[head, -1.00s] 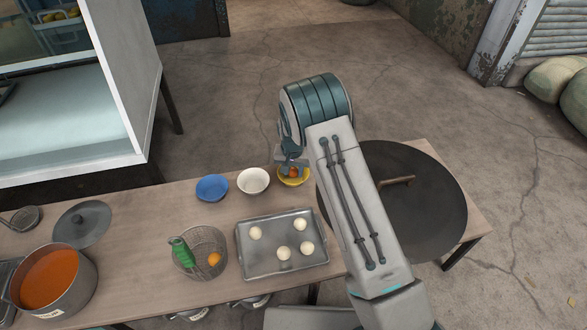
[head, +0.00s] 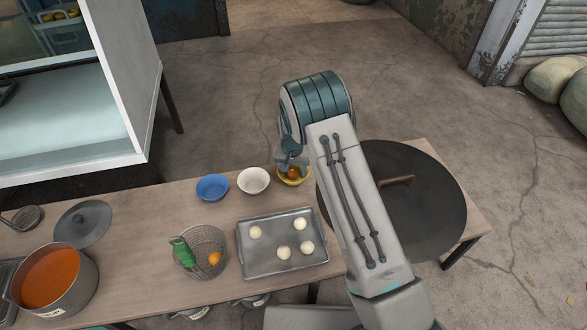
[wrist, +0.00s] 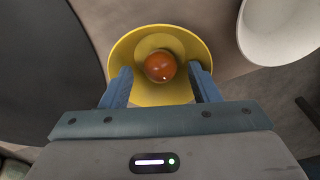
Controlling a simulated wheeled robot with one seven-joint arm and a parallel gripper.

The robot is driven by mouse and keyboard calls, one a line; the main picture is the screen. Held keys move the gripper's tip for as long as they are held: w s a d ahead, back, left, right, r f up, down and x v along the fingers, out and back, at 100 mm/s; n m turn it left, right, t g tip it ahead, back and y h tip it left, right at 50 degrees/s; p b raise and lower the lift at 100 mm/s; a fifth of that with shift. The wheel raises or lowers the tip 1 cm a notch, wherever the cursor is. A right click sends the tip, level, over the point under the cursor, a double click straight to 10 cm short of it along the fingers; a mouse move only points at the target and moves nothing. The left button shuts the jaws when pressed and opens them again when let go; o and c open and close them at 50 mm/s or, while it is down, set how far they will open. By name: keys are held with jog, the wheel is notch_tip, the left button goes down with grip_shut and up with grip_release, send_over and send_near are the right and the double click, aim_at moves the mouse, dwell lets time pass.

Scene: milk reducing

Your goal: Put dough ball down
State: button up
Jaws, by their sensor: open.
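A brown-orange dough ball (wrist: 160,66) rests inside the yellow bowl (wrist: 186,44). The ball also shows in the head view (head: 293,173), with the yellow bowl (head: 296,183) around it at the table's far edge. My gripper (wrist: 160,78) is open in the wrist view, one finger at each side of the ball and apart from it, over the near part of the bowl. In the head view my wrist and arm hide most of the gripper.
A white bowl (head: 253,181) and a blue bowl (head: 212,188) stand left of the yellow one. A metal tray (head: 262,267) holds several pale dough balls. A wire basket (head: 191,266) holds an orange ball. A large dark round pan (head: 430,215) lies right of my arm.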

aim_at(293, 171)
notch_tip(293, 171, up, 6)
jog(key=p, duration=0.3)
jog(key=shift+r, duration=0.25)
jog(key=shift+r+p, duration=0.15)
jog(key=shift+p, duration=0.15)
jog(key=s+d+r+p, duration=0.3)
jog(key=s+r+p, duration=0.15)
jog(key=r, duration=0.65)
jog(key=s+d+r+p, duration=0.3)
jog(key=d+r+p, duration=0.15)
jog(key=r, duration=0.75)
jog(key=s+d+r+p, duration=0.3)
jog(key=r+p, duration=0.2)
jog(key=r, duration=0.6)
jog(key=s+d+r+p, duration=0.4)
jog(key=s+r+p, duration=0.3)
jog(key=s+r, duration=0.4)
jog(key=s+d+r+n+t+p, duration=0.1)
jog(key=s+d+r+p, duration=0.3)
jog(key=s+r+p, duration=0.3)
jog(key=s+r, duration=0.4)
jog(key=s, duration=0.1)
jog(key=shift+s, duration=0.15)
